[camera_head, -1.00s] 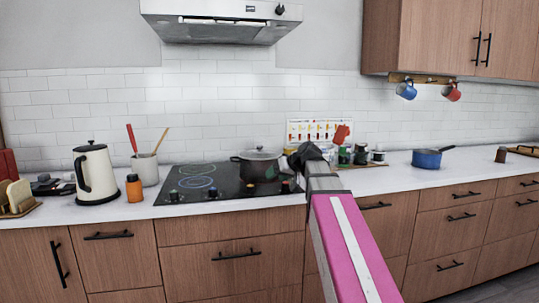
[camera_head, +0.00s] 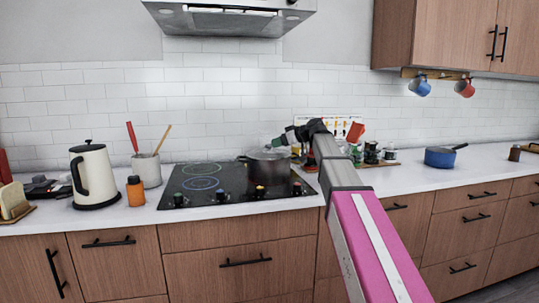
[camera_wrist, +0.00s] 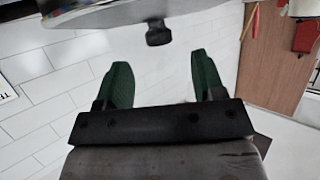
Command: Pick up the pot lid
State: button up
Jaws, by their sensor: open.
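The dark pot (camera_head: 268,168) stands on the right back part of the black cooktop, with its lid (camera_head: 262,155) on top. My gripper (camera_head: 279,141) is just above the lid, reaching in from the right. In the wrist view, my gripper (camera_wrist: 160,70) has its two green fingers apart with nothing between them. The lid (camera_wrist: 90,17) shows there as a grey curved edge at the top. Its dark knob (camera_wrist: 158,33) lies beyond the fingertips, roughly in line with the gap and not touching them.
The cooktop (camera_head: 205,185) has free room left of the pot. A kettle (camera_head: 92,175), an orange bottle (camera_head: 136,191) and a utensil crock (camera_head: 147,170) stand further left. Small jars (camera_head: 371,153) and a blue pan (camera_head: 440,158) stand to the right. The range hood (camera_head: 230,15) hangs above.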

aim_at(270, 145)
jog(key=x, duration=0.5)
jog(key=shift+w+a, duration=0.2)
jog(key=shift+a, duration=0.05)
jog(key=shift+c, duration=0.3)
jog(key=c, duration=1.1)
